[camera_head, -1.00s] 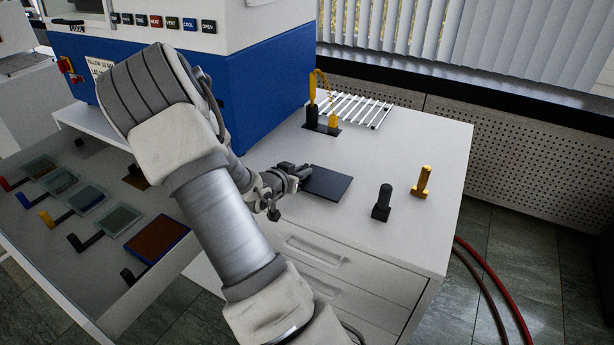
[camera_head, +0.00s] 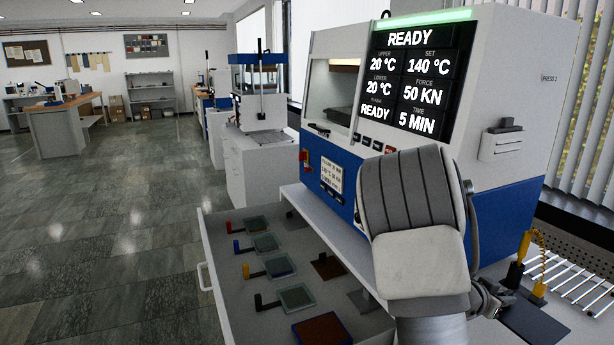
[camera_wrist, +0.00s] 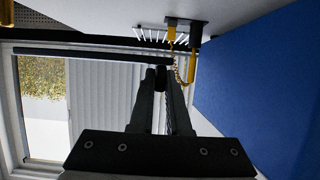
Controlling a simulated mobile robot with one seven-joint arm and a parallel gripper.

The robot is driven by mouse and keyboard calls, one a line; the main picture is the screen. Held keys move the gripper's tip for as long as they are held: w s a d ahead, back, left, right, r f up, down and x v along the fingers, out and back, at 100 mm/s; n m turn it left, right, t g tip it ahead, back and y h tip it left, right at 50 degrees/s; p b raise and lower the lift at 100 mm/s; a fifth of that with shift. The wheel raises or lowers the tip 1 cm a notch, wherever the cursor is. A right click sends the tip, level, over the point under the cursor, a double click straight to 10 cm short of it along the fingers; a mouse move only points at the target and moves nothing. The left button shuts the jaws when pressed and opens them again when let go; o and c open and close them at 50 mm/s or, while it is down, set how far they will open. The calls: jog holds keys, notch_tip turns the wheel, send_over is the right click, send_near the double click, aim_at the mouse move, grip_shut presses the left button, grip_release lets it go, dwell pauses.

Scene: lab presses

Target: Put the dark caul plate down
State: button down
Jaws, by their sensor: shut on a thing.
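The dark caul plate (camera_head: 537,326) is a flat, near-black square at the bottom right of the head view, over the white cabinet top and cut off by the frame edge. My gripper (camera_head: 491,303) is at its left side, partly hidden behind my arm. In the wrist view my gripper (camera_wrist: 160,76) is shut, with a small dark piece between its fingertips; the plate's face does not show there.
The press (camera_head: 340,150) stands behind my arm, its display reading READY. A yellow and black holder (camera_head: 527,268) and a white slatted rack (camera_head: 575,275) stand near the plate. An open drawer (camera_head: 235,300) at the left holds several framed samples with coloured handles and a brown pad (camera_head: 322,330).

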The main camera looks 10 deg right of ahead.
notch_tip(320, 180, up, 4)
jog(key=shift+f+p, duration=0.2)
jog(key=shift+p, duration=0.75)
jog(key=w+a+f+n+t+y+b, duration=0.25)
jog(key=w+a+f+n, duration=0.2)
jog(key=a, duration=0.35)
jog(key=w+a+f+n+t+y+b, duration=0.2)
jog(key=w+a+f+n+t, duration=0.15)
jog(key=a+f, duration=0.35)
jog(key=w+a+f+n+t+y+b, duration=0.1)
jog(key=a+f+n+t+y, duration=0.2)
jog(key=a, duration=0.7)
jog(key=a+f+n+t+y+b, duration=0.1)
jog(key=a+n+y+b, duration=0.3)
jog(key=a, duration=0.7)
notch_tip(320, 180, up, 12)
jog(key=y+p, duration=0.1)
jog(key=p, duration=1.3)
jog(key=shift+p, duration=0.3)
